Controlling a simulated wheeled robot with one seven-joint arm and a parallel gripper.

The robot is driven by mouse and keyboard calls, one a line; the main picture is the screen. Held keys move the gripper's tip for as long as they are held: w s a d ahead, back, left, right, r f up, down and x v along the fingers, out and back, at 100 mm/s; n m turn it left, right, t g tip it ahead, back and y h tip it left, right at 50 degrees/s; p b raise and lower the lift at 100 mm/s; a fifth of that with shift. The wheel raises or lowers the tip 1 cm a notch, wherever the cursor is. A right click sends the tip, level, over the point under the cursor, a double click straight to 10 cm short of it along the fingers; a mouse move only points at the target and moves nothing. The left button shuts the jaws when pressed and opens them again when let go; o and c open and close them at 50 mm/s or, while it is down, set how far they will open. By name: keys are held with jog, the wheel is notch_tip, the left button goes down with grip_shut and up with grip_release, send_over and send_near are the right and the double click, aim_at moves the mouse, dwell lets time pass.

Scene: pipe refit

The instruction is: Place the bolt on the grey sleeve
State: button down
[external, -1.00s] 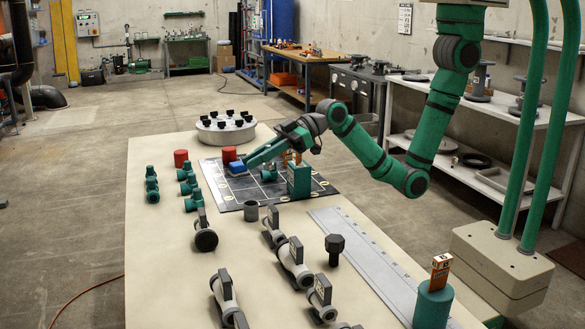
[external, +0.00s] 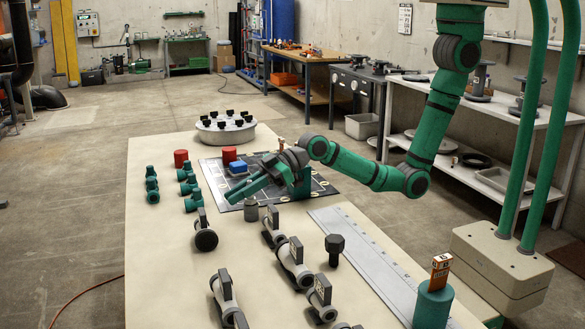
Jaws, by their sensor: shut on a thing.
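The grey sleeve (external: 251,213) is a short cylinder standing on the table in front of the dark mat. A dark hex-headed bolt (external: 334,250) stands upright on the table further right and nearer the camera, apart from my gripper. My gripper (external: 238,195) reaches down and left over the mat's front edge, with its green fingers just behind and above the sleeve in the picture. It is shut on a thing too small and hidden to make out. I cannot tell whether it touches the sleeve.
Several grey valves, one here (external: 294,262), lie in front. A long grey plate (external: 365,260) runs along the right, with a green cylinder (external: 433,306) at its near end.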

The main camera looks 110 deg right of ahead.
aim_at(254, 198)
jog(key=shift+f, duration=0.1)
jog(key=shift+f, duration=0.1)
jog(key=c, duration=1.7)
grip_release()
jog(key=shift+s+r, duration=0.1)
jog(key=shift+r, duration=0.15)
jog(key=v, duration=0.5)
jog(key=shift+s+d, duration=0.1)
notch_tip(254, 198, up, 7)
jog(key=shift+f, duration=0.1)
